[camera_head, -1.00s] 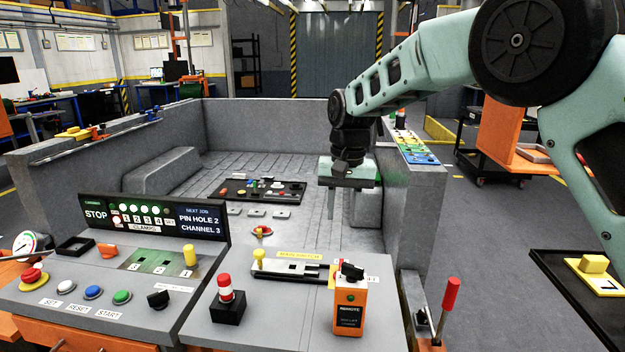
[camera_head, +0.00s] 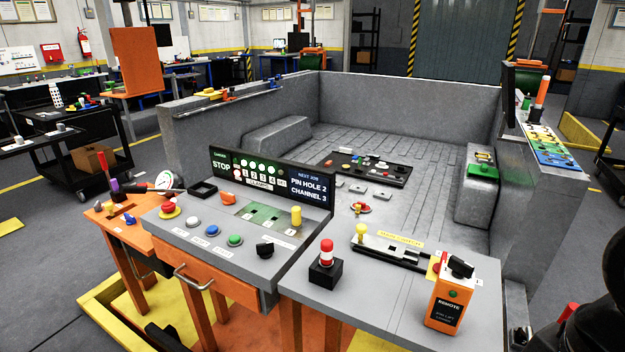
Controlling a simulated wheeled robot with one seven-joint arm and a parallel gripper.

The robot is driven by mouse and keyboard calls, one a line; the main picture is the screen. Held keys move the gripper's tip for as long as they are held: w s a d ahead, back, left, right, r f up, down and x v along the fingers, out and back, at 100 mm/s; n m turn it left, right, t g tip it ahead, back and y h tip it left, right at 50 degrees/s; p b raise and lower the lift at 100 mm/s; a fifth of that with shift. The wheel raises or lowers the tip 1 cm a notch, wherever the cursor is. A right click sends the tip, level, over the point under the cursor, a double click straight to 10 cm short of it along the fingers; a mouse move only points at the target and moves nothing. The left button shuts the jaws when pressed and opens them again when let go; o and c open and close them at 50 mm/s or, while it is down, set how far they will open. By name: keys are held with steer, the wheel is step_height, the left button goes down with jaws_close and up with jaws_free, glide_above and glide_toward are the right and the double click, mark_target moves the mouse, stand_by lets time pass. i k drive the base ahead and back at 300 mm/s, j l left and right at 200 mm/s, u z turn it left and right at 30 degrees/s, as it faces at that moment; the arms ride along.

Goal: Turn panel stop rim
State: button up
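The panel stop is a red mushroom button (camera_head: 168,207) on a yellow rim (camera_head: 172,214), at the left end of the sloped grey control panel (camera_head: 215,245). It sits upright and nothing covers it. The display (camera_head: 270,178) behind it reads STOP at its left end. My gripper is out of the picture. Only a dark piece of my arm shows at the lower right edge, far from the button.
White, blue and green buttons (camera_head: 235,240) and a black knob (camera_head: 265,248) sit right of the stop. A gauge (camera_head: 165,180) and a black tray (camera_head: 203,189) stand close by. An orange remote (camera_head: 447,300) stands on the right panel. Open floor lies to the left.

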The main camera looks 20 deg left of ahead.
mark_target(173, 207)
steer(key=k+j+u, duration=0.15)
steer(key=k, duration=0.5)
steer(key=l+u, duration=0.2)
steer(key=u, duration=0.3)
steer(key=i+l+u, duration=0.1)
steer(key=l+u, duration=0.15)
steer(key=u, duration=0.2)
steer(key=l+u, duration=0.2)
steer(key=u, duration=0.3)
steer(key=i+l, duration=0.15)
steer(key=i, duration=0.35)
steer(key=k, duration=0.45)
steer(key=i+j+z, duration=0.1)
steer(key=i+j, duration=1.1)
steer(key=j, duration=0.25)
steer(key=i+j+z, duration=0.1)
steer(key=i+j, duration=0.45)
steer(key=i, duration=0.2)
steer(key=i+j+z, duration=0.1)
steer(key=i+j, duration=0.5)
steer(key=i, duration=0.1)
